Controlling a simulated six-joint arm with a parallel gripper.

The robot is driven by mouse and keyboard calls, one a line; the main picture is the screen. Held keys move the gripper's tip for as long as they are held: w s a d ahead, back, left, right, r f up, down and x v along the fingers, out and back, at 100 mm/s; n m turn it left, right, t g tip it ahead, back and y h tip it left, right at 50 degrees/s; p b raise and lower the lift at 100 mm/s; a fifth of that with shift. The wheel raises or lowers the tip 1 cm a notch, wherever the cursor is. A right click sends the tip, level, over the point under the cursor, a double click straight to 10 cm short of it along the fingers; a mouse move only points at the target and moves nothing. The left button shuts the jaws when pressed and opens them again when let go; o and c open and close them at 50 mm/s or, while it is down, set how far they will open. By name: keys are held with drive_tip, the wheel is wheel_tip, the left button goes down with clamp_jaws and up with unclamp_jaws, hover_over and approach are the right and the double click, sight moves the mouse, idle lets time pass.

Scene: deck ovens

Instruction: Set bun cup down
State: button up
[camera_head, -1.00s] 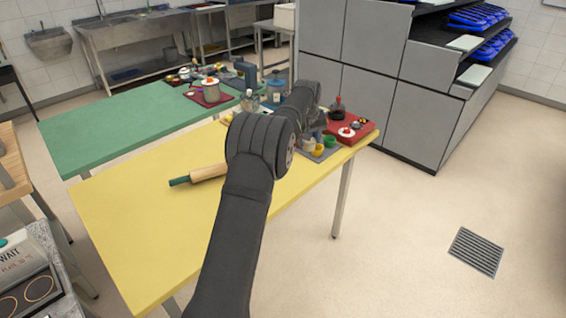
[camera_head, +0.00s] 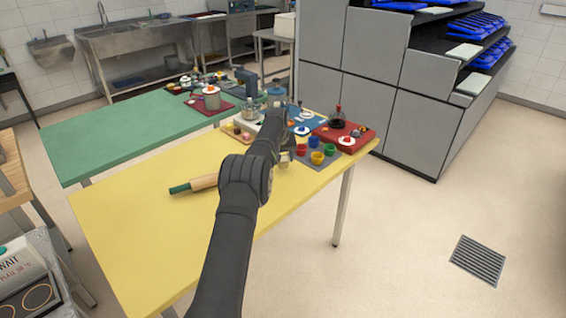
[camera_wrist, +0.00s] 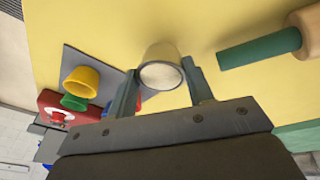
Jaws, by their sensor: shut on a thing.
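My gripper (camera_wrist: 161,79) is shut on the bun cup (camera_wrist: 161,65), a small cream cup with a pale, round face turned to the wrist camera. A finger lies on either side of it. Bare yellow tabletop shows behind the cup in the wrist view; I cannot tell whether the cup touches it. In the head view the cup (camera_head: 284,161) shows small beside the grey mat (camera_head: 322,163), partly hidden by my arm. The mat holds red, blue, yellow and green cups. The yellow cup (camera_wrist: 82,80) and green cup (camera_wrist: 74,102) also show in the wrist view.
A rolling pin (camera_head: 195,184) with green handles lies on the yellow table (camera_head: 140,222), left of my arm. A red board (camera_head: 352,129) with a dark jar is beyond the mat. The table's left and front part is clear. A green table (camera_head: 110,139) stands behind.

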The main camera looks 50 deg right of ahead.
drive_tip(key=shift+f, duration=0.9)
drive_tip(key=shift+f, duration=0.1)
drive_tip(key=o, duration=1)
drive_tip(key=shift+c, duration=0.2)
drive_tip(key=v, duration=1.2)
drive_tip(key=x, duration=1.2)
drive_tip(key=shift+f, duration=0.2)
wheel_tip(320, 180, up, 3)
drive_tip(key=shift+r, duration=0.75)
